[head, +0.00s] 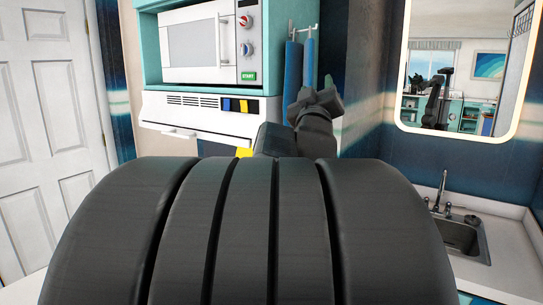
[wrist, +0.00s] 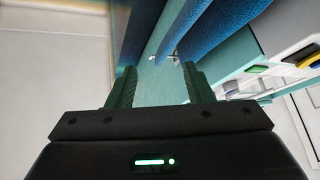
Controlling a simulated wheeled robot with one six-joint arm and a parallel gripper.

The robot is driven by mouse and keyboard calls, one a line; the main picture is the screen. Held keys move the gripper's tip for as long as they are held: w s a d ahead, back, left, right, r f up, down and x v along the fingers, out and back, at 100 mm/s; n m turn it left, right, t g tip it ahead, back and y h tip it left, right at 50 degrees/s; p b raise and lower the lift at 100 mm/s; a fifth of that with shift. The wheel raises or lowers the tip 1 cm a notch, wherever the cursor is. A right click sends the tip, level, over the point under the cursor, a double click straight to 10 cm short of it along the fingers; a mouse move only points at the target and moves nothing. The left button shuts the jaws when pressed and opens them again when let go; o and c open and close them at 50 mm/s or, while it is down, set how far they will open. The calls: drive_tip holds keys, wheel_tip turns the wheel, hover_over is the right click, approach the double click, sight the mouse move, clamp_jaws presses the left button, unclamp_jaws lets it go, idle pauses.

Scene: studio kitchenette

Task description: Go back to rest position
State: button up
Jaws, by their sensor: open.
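My gripper (wrist: 162,84) is open in the wrist view, with its two dark fingers apart and nothing between them. Past the fingers hang blue cloths (wrist: 215,25), and a small metal hook shows near the fingertips; I cannot tell how close it is. In the head view my own dark arm fills the lower middle.
A white microwave (head: 200,45) sits in a teal cabinet (head: 150,48) above a white appliance panel (head: 195,115). A white door (head: 45,120) is at left. At right are a lit mirror (head: 465,60) and a sink (head: 462,236) with a faucet (head: 440,190).

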drive_tip(key=p+x, duration=0.2)
drive_tip(key=x, duration=0.4)
drive_tip(key=shift+a, duration=0.1)
idle(0.4)
